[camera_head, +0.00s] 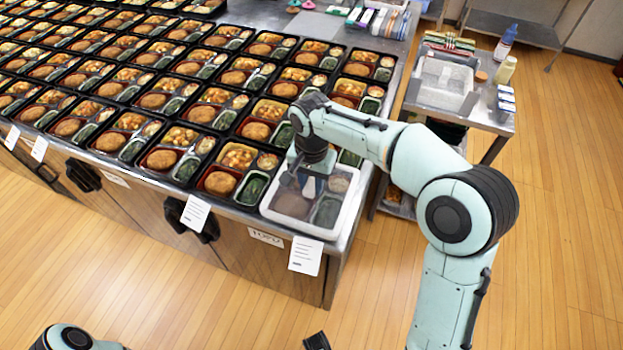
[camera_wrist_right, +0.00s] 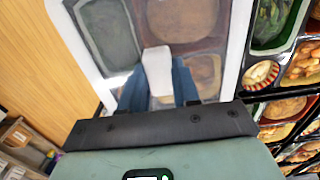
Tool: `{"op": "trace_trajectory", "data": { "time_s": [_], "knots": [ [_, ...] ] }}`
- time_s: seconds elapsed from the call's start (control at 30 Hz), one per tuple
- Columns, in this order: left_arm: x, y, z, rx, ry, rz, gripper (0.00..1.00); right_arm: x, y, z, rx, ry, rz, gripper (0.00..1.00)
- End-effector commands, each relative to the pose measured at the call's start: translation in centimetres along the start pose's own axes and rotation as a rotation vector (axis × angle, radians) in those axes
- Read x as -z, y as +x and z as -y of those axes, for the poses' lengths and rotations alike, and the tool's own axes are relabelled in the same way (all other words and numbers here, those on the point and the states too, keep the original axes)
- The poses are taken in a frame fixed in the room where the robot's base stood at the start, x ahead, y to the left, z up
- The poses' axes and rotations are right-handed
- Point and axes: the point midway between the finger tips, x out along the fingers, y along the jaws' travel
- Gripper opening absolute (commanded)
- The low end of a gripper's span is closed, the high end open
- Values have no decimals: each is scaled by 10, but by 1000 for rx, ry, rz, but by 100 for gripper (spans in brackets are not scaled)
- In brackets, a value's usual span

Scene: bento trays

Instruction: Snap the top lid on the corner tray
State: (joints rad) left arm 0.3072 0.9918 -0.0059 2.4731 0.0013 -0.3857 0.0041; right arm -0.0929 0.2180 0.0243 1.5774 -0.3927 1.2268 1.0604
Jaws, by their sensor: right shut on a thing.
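The corner tray shows through a clear lid with a wide whitish rim (camera_head: 293,226) at the near right corner of the counter. The lid also fills the upper part of the right wrist view (camera_wrist_right: 84,43). Food compartments show blurred through it. My right gripper (camera_head: 310,182) points down over the middle of the lid. Its blue fingers (camera_wrist_right: 160,80) are shut on a small white part at the lid's middle. I cannot tell whether the lid's rim is seated on the tray or slightly above it. My left gripper is not clearly in view; part of my left arm shows at bottom left.
Rows of open black bento trays (camera_head: 160,160) fill the counter left of and behind the lid, close beside it. Paper labels (camera_head: 306,256) hang on the counter's front. A side table (camera_head: 490,118) with a clear bin and bottles stands right. The floor in front is clear.

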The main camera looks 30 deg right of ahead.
Motion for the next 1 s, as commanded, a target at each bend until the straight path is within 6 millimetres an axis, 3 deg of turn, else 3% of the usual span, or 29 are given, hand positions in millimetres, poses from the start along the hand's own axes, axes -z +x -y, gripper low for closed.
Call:
{"op": "trace_trajectory", "data": {
  "time_s": [0.83,0.87,0.9,0.93,1.0],
  "knots": [
    [0,-1,0,0,0,0,43,0,3,0,0,0,0,4],
    [0,-1,0,0,0,0,43,0,3,0,0,0,0,37],
    [0,-1,0,0,0,0,43,0,3,0,0,0,0,50],
    [0,-1,0,0,0,0,43,0,3,0,0,0,0,60],
    [0,-1,0,0,0,0,43,0,3,0,0,0,0,61]
  ]
}}
